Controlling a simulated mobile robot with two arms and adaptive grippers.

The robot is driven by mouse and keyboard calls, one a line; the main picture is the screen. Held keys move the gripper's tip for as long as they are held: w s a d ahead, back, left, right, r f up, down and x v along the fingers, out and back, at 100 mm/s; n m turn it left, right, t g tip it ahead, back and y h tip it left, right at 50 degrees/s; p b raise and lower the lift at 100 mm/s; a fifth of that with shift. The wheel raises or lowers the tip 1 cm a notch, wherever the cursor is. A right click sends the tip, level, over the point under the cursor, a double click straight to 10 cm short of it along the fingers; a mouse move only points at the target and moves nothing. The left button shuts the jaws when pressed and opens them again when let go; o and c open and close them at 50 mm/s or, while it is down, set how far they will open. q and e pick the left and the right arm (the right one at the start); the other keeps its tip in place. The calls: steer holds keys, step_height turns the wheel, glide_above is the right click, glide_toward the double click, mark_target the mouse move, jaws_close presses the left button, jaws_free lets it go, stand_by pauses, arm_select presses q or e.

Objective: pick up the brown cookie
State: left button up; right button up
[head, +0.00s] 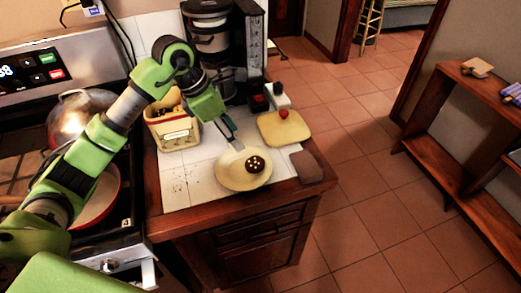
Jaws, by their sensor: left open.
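The brown cookie (254,164) is round and dark with several pale spots. It lies on the right part of a cream plate (230,181) on the white tiled counter. My left gripper (236,143) is open and empty. It points down over the back edge of the plate, behind and a little left of the cookie. Its fingertips look apart from the cookie, but their height above the plate is hard to tell. My right gripper is not in view.
A yellow board (288,132) with a red item (283,114) lies behind the plate on the right. A brown slab (307,166) lies at the counter's right edge. A cream basket (173,136) and a coffee maker (212,50) stand behind. The stove (115,235) is at left.

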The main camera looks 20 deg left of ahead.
arm_select(q)
steer(key=p, duration=0.2)
glide_toward(255, 162)
steer(key=shift+s+d+f, duration=0.1)
steer(key=shift+s+f, duration=0.05)
steer(key=shift+f, duration=0.35)
steer(key=shift+s+d+f, duration=0.15)
steer(key=shift+f, duration=0.4)
steer(key=x, duration=0.1)
steer(key=p+x, duration=0.1)
steer(key=x, duration=0.1)
steer(key=shift+w+d+p, duration=0.1)
steer(key=shift+w+p, duration=0.15)
steer(key=shift+p, duration=0.05)
steer(key=p+x, duration=0.1)
steer(key=x, duration=0.2)
steer(key=shift+w, duration=0.15)
steer(key=shift+f, duration=0.2)
steer(key=c, duration=0.5)
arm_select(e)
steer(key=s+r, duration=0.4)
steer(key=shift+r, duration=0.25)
